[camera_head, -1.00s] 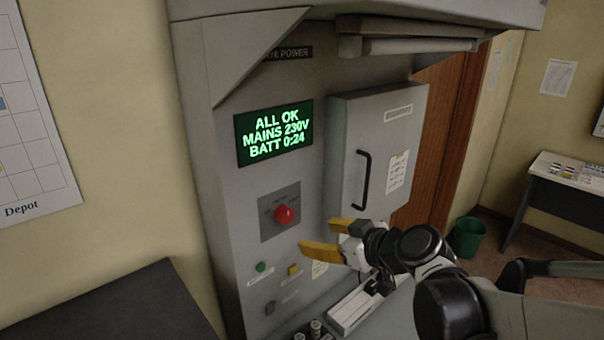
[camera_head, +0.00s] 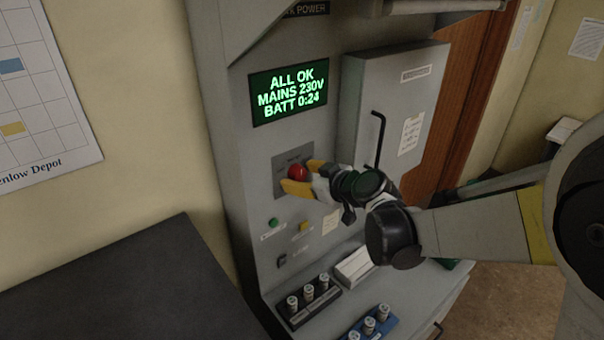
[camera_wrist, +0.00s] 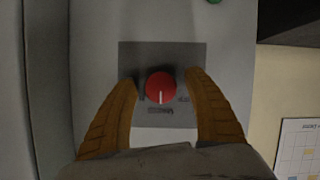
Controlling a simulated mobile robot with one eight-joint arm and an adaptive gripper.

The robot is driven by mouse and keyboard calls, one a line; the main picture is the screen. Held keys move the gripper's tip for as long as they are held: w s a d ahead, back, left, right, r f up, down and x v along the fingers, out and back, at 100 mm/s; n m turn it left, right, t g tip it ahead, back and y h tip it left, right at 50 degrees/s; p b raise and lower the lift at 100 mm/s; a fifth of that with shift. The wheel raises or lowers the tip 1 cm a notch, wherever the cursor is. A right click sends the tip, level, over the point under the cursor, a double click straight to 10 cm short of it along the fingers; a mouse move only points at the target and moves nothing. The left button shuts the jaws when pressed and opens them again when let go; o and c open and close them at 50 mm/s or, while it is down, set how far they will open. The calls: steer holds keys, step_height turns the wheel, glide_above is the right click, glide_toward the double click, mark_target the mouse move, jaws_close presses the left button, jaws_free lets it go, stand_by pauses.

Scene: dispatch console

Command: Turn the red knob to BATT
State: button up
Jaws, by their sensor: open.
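The red knob (camera_head: 298,173) sits on a dark grey plate (camera_head: 280,187) on the console front. In the wrist view the red knob (camera_wrist: 160,88) shows a white pointer line toward the bottom of the picture; the plate's lettering is too blurred to read. My gripper (camera_head: 299,178) is open, its yellow fingers on either side of the knob. In the wrist view the fingers (camera_wrist: 163,85) stand apart from the knob, with a gap on both sides. The green display (camera_head: 290,92) reads "ALL OK, MAINS 230V, BATT 0:24".
Below the plate are a green button (camera_head: 273,222), a yellow button (camera_head: 305,227) and a dark switch (camera_head: 282,261). A grey cabinet door with a black handle (camera_head: 378,140) is to the right. Fuse-like cylinders stand in a black holder (camera_head: 318,308) and a blue holder (camera_head: 385,326) on the ledge.

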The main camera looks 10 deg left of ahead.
steer(key=c, duration=1.2)
steer(key=shift+d+f+m+g+y+b, duration=0.1)
steer(key=shift+m+g+y+b, duration=0.45)
steer(key=shift+m+b, duration=0.65)
steer(key=shift+m+g+y+b, duration=0.35)
steer(key=shift+m+y+b, duration=0.2)
steer(key=shift+m+b, duration=0.45)
steer(key=shift+m+g+y+b, duration=0.5)
steer(key=shift+m+y+b, duration=0.1)
steer(key=shift+m+b, duration=0.45)
steer(key=shift+s+m+y+b, duration=0.1)
steer(key=shift+m+y+b, duration=0.5)
steer(key=shift+m, duration=0.25)
